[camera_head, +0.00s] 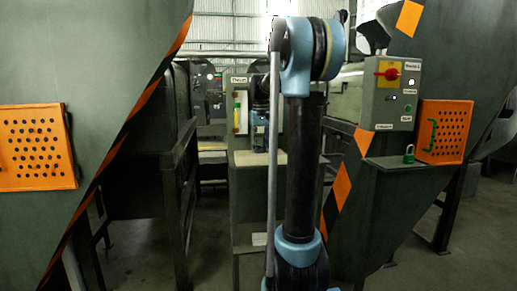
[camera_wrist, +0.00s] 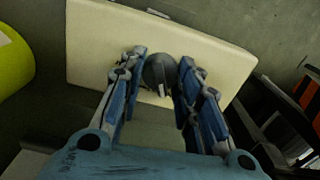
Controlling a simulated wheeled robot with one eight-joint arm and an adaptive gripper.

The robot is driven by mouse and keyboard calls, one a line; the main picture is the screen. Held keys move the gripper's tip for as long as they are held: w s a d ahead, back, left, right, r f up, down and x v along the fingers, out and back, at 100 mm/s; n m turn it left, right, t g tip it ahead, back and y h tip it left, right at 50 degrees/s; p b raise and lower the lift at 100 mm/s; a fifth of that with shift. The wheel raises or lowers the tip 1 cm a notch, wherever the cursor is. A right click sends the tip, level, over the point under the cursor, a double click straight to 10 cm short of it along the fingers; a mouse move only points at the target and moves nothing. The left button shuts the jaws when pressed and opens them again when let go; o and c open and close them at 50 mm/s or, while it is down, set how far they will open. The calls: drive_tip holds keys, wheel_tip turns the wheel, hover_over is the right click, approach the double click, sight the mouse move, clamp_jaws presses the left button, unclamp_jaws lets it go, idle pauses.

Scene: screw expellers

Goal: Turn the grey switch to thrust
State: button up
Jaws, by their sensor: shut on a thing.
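The grey switch (camera_wrist: 160,72) is a round dark grey knob on a cream plate (camera_wrist: 215,62) in the wrist view. My gripper (camera_wrist: 160,80) has its blue fingers on either side of the knob and is shut on it. A small white mark shows just below the knob. A label edge at the top of the plate is too cut off to read. In the head view my arm hides most of the switch's panel (camera_head: 240,85), whose top label seems to read "Thrust"; the switch itself cannot be made out there.
A yellow-green rounded part (camera_wrist: 12,65) is left of the plate. A grey control box (camera_head: 391,95) with a red-and-yellow switch (camera_head: 389,73) is on the right machine, above a green padlock (camera_head: 408,154). Orange perforated panels (camera_head: 35,148) are on the machines at both sides.

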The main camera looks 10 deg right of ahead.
drive_tip(key=shift+m, duration=0.3)
drive_tip(key=o, duration=1.1)
drive_tip(key=shift+r, duration=0.1)
wheel_tip(320, 180, up, 12)
drive_tip(key=shift+w+f, duration=0.1)
drive_tip(key=shift+f, duration=0.05)
